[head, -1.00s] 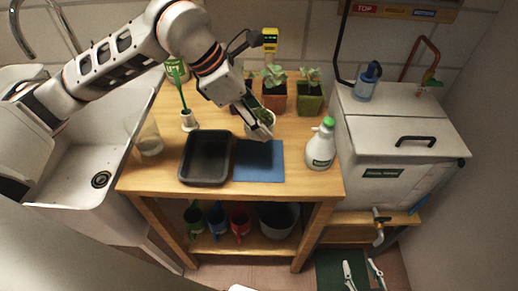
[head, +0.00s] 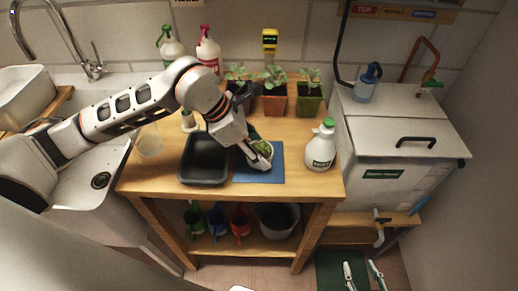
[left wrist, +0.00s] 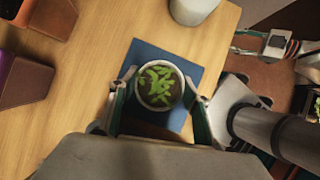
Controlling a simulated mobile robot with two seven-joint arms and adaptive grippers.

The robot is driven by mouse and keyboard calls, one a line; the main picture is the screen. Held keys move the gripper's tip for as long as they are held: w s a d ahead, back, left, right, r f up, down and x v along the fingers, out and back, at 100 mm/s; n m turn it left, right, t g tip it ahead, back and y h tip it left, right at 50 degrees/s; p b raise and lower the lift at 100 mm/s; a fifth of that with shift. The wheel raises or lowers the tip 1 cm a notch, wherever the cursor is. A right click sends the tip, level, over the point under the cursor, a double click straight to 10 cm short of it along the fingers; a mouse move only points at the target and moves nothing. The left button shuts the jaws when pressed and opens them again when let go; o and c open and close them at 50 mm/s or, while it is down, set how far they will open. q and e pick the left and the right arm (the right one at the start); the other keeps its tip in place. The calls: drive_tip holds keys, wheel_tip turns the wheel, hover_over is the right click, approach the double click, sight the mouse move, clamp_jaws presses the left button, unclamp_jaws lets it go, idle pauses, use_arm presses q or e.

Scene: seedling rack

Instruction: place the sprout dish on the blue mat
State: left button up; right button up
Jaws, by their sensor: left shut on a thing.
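The sprout dish (head: 263,151) is a small round pale bowl with green sprouts. It also shows in the left wrist view (left wrist: 158,88), level between the fingers. My left gripper (head: 258,158) is shut on the dish, with a finger on either side. The dish is over the blue mat (head: 277,174), within its outline. I cannot tell whether its base touches the mat. The mat shows around the dish in the left wrist view (left wrist: 148,50). My right gripper (head: 362,273) is low at the bottom right, its fingers apart and empty.
A black tray (head: 204,160) lies just left of the mat. Several potted seedlings (head: 273,100) stand behind. A clear cup (head: 150,142) is at the table's left edge.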

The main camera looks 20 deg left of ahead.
use_arm(q)
drive_tip(key=o, duration=1.1)
drive_tip(key=shift+o, duration=0.2)
drive_tip(key=shift+a+r, duration=0.2)
drive_tip(key=shift+r, duration=0.2)
drive_tip(key=v, duration=1.1)
drive_tip(key=shift+s, duration=0.1)
